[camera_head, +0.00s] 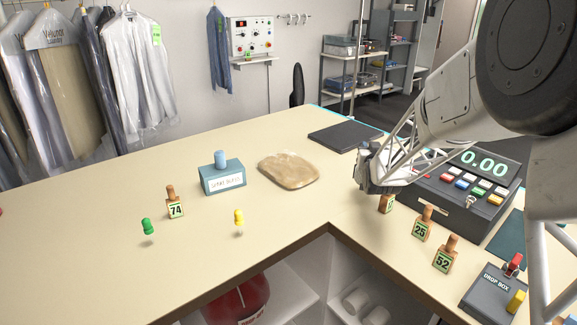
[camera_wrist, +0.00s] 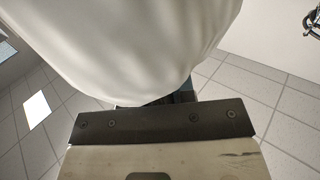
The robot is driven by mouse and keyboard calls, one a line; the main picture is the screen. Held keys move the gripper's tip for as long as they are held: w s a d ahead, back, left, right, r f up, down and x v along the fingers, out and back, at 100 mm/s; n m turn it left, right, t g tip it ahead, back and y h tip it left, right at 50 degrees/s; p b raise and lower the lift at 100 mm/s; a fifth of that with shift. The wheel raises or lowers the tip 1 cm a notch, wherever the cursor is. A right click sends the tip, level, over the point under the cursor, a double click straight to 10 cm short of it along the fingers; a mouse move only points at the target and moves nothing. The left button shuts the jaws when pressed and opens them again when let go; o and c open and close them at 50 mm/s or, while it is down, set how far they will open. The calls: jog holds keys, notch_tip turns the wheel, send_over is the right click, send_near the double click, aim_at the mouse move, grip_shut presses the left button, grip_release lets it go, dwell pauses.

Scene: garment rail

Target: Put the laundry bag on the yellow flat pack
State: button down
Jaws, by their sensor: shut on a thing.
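A tan, yellowish flat pack (camera_head: 288,170) with a shiny surface lies on the counter, left of my arm. In the wrist view a dark bar of my gripper (camera_wrist: 160,122) shows at the bottom. A large white, bulging, bag-like thing (camera_wrist: 130,40) fills the top of that view, against the bar. It looks held, but the grip itself is hidden; I cannot be sure it is the laundry bag. In the head view no white bag shows. A red rounded bag-like thing (camera_head: 238,298) with a label sits under the counter.
The counter (camera_head: 90,235) is clear at front left. A blue-topped teal box (camera_head: 222,178), pegs (camera_head: 148,227) and numbered tags (camera_head: 175,205) stand on it. A dark pad (camera_head: 345,136) lies behind. A register (camera_head: 465,185) and drop box (camera_head: 493,292) stand at right.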

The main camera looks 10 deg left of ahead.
jog(key=s+a+r+n+g+y, duration=0.2)
jog(key=a+n+y, duration=0.2)
jog(key=a, duration=0.8)
jog(key=s+a+r+n+g+y, duration=0.2)
jog(key=a+y, duration=0.5)
jog(key=a, duration=0.5)
jog(key=shift+s+n+g+y, duration=0.3)
jog(key=shift+n+g, duration=0.3)
jog(key=shift+n, duration=0.5)
jog(key=shift+w, duration=0.1)
jog(key=w+a, duration=0.2)
jog(key=w, duration=0.5)
jog(key=w+a+f, duration=0.1)
jog(key=w+a, duration=0.1)
jog(key=w, duration=0.5)
jog(key=shift+w+a+f, duration=0.15)
jog(key=shift+a+f, duration=0.1)
jog(key=shift+w+a+f, duration=0.1)
jog(key=shift+w+f, duration=0.1)
jog(key=shift+f, duration=0.7)
jog(key=shift+w+a+f, duration=0.1)
jog(key=shift+w+f, duration=0.1)
jog(key=shift+f, duration=0.8)
